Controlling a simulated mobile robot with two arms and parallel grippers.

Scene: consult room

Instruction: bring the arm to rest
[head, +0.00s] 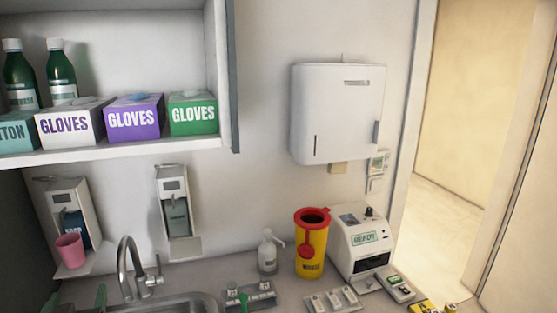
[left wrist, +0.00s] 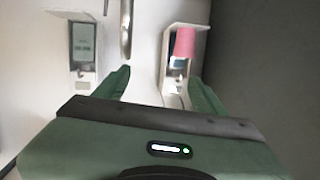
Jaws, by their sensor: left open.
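My left gripper (head: 76,302) shows only as green fingertips at the bottom left edge of the head view, by the left side of the sink. In the left wrist view my left gripper (left wrist: 160,90) has its two green fingers wide apart with nothing between them. A pink cup (head: 69,251) is on the tray of the left wall dispenser (head: 86,205), apart from the fingers. The cup also shows in the left wrist view (left wrist: 184,42), beyond the fingers. My right gripper is in neither view.
A metal sink (head: 190,303) with a tall faucet (head: 125,262) is right of the gripper. A second dispenser (head: 177,205) hangs above. A pump bottle (head: 268,252), yellow sharps bin (head: 311,245) and white device (head: 360,243) stand farther right. A shelf (head: 130,152) holds glove boxes.

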